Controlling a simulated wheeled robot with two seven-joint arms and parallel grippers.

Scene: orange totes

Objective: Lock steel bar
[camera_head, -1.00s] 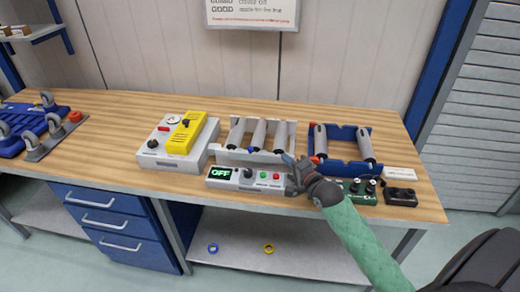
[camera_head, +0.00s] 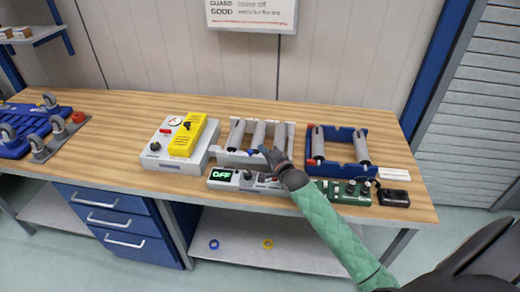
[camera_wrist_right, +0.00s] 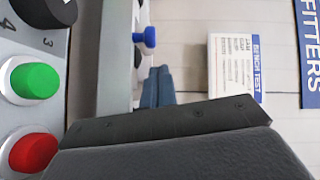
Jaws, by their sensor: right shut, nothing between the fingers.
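A light grey frame (camera_head: 222,157) holds several grey rollers on the bench. A small blue knob (camera_head: 253,152) sits at its front side, and the wrist view shows the blue knob (camera_wrist_right: 148,37) on the side of a grey bar (camera_wrist_right: 112,80). My right gripper (camera_head: 268,152) is at the front of this frame, just right of the knob. Its dark blue fingertips (camera_wrist_right: 157,82) are together and empty, apart from the knob. I cannot tell which part is the steel bar. My left gripper is not in view.
A control box (camera_head: 222,176) reading OFF, with green (camera_wrist_right: 35,79) and red (camera_wrist_right: 32,153) buttons, lies in front, partly hidden by my arm. A blue roller frame (camera_head: 340,170) stands right. A white box with a yellow cover (camera_head: 187,135) stands left. Bench space behind is clear.

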